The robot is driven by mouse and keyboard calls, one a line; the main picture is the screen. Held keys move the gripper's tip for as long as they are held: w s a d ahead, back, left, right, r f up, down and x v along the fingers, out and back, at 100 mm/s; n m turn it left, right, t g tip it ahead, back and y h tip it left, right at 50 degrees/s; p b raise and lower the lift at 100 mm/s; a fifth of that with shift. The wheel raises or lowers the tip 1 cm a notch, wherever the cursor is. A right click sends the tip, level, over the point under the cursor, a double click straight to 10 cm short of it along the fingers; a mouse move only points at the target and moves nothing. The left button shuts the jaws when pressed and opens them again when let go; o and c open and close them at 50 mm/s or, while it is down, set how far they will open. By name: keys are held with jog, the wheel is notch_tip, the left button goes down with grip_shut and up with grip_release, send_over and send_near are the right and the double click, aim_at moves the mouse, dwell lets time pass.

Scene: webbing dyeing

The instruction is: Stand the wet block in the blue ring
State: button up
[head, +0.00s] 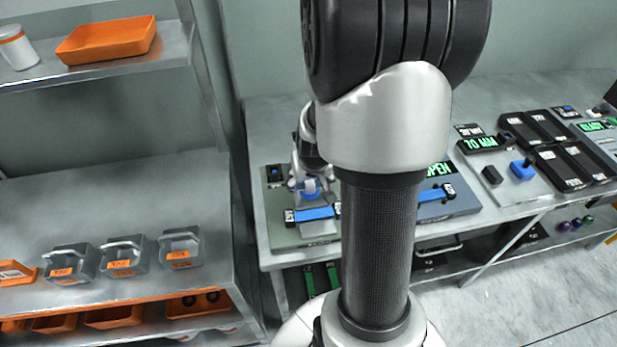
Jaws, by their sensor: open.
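My gripper (311,194) is open and points down over the green board (283,236) on the bench. It is small in the picture and partly hidden by my own arm. A small blue round part (312,187) shows between its fingers; it may be the blue ring, but I cannot tell for sure. A pale grey block-like piece (318,228) is below the gripper, and I cannot tell whether it is the wet block. A blue strip (312,214) with black ends lies across the board just below the fingers.
Displays and black trays (562,168) fill the bench's right. An orange tray (107,41) is above. My arm hides the middle.

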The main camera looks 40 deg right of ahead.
jog(key=shift+w+r, duration=0.1)
jog(key=shift+r, duration=0.3)
jog(key=v, duration=1.1)
jog(key=shift+a, duration=0.15)
